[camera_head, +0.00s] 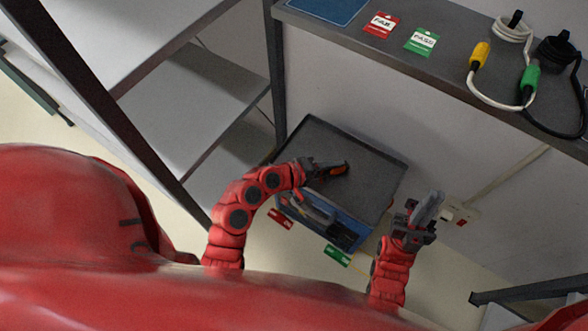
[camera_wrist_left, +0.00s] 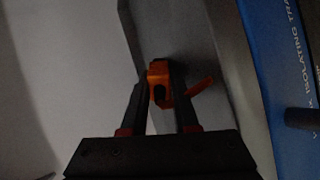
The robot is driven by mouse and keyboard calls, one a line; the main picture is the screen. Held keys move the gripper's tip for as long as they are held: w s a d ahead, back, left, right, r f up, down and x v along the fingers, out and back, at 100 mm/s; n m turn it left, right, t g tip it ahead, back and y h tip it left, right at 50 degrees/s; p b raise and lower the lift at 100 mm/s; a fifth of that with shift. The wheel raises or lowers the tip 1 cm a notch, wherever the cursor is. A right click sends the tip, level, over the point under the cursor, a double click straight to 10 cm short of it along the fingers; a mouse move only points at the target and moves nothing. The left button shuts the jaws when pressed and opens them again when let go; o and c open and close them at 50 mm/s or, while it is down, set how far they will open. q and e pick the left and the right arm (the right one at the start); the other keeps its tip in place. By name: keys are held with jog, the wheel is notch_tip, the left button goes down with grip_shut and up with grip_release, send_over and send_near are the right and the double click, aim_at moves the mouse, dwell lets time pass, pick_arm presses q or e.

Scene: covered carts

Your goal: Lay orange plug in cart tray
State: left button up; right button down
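The orange plug (camera_head: 340,169) is between the fingertips of my left gripper (camera_head: 325,169), over the grey cart tray (camera_head: 372,160). In the left wrist view the orange plug (camera_wrist_left: 160,78) sits between both fingers of the left gripper (camera_wrist_left: 162,85), which look closed on it; an orange piece sticks out to the right. I cannot tell whether the plug touches the tray floor. My right gripper (camera_head: 424,212) is to the right of the cart, pointing up; its fingers overlap in the head view, so its opening is unclear.
The cart has a blue front (camera_head: 345,235) with lettering, also in the left wrist view (camera_wrist_left: 285,85). A grey bench (camera_head: 440,65) above holds red and green tags, a yellow plug (camera_head: 480,54), a green plug (camera_head: 530,77) and cables. Grey shelves (camera_head: 190,95) stand left.

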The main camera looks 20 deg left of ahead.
pick_arm(q)
jog(key=p+v, duration=0.2)
jog(key=v, duration=1.4)
jog(key=shift+t, duration=0.3)
jog(key=shift+w+d+r, duration=0.1)
